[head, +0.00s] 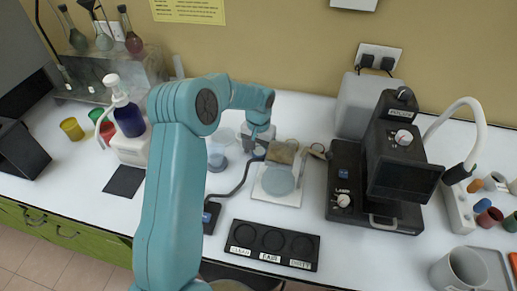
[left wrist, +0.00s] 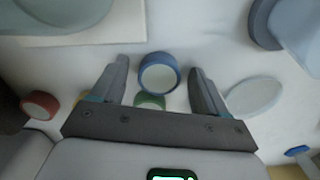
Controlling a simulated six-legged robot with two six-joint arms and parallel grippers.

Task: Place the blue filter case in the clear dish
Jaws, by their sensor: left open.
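My left gripper (head: 256,141) points down over the back of the bench. In the left wrist view its open fingers (left wrist: 159,68) stand on either side of the blue filter case (left wrist: 159,74), a short round case with a pale top. I see a gap on both sides, and cannot tell the height difference. The clear dish (head: 278,180) sits on a pale square plate to the right of and nearer than the gripper in the head view; part of it shows at the top left of the left wrist view (left wrist: 55,8). My right gripper is not in view.
A green case (left wrist: 150,102) is close behind the blue one, and a red case (left wrist: 39,105) lies to the left. A clear disc (left wrist: 254,97) and a beaker (head: 217,158) stand nearby.

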